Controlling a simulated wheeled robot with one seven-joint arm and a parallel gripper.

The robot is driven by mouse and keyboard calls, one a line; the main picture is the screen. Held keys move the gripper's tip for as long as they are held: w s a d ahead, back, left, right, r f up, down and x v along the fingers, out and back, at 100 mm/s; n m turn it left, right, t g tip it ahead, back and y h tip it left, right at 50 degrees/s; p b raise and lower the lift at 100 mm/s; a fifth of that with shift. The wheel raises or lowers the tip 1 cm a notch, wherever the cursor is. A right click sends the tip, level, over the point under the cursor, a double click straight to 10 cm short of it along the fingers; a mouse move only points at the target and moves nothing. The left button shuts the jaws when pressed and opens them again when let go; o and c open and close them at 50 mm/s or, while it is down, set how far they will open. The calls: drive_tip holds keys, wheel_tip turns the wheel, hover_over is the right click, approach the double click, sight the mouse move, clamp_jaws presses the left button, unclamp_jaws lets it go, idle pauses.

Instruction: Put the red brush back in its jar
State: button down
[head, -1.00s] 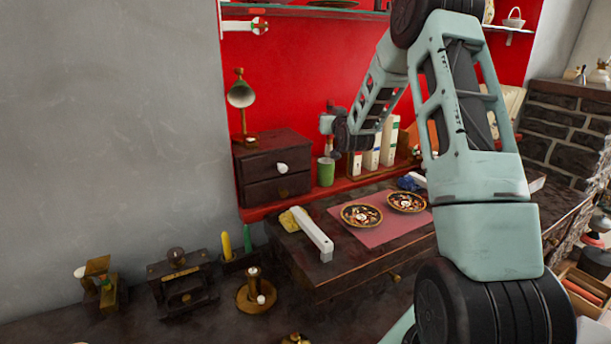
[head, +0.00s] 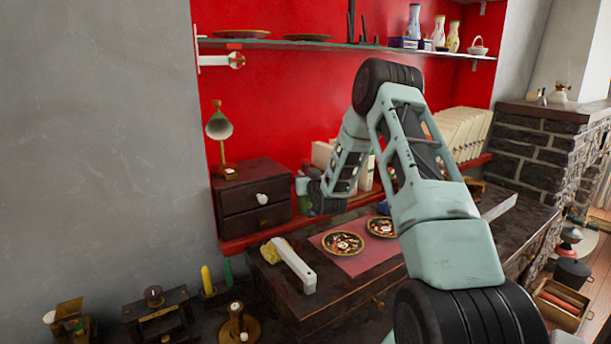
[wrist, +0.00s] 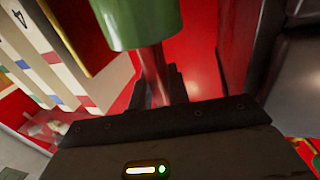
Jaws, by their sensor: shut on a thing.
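The green jar (wrist: 140,22) fills the top middle of the wrist view, where the scene looks upside down. The shaft runs from the fingers to the jar's rim. I cannot tell how deep its end is inside the jar. The brush cannot be made out in the head view.
A dark drawer box (head: 250,200) with a lamp (head: 220,130) on it stands left of the jar. White books (wrist: 50,50) stand close on its other side. Two decorated plates (head: 343,243) lie on a pink mat in front. A glass shelf (head: 300,44) hangs above.

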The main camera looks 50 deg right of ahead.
drive_tip(key=shift+f, duration=0.15)
drive_tip(key=c, duration=1.3)
unclamp_jaws()
drive_tip(key=shift+c, duration=0.2)
drive_tip(key=shift+r, duration=0.2)
drive_tip(key=b+v, duration=0.3)
drive_tip(key=v, duration=0.9)
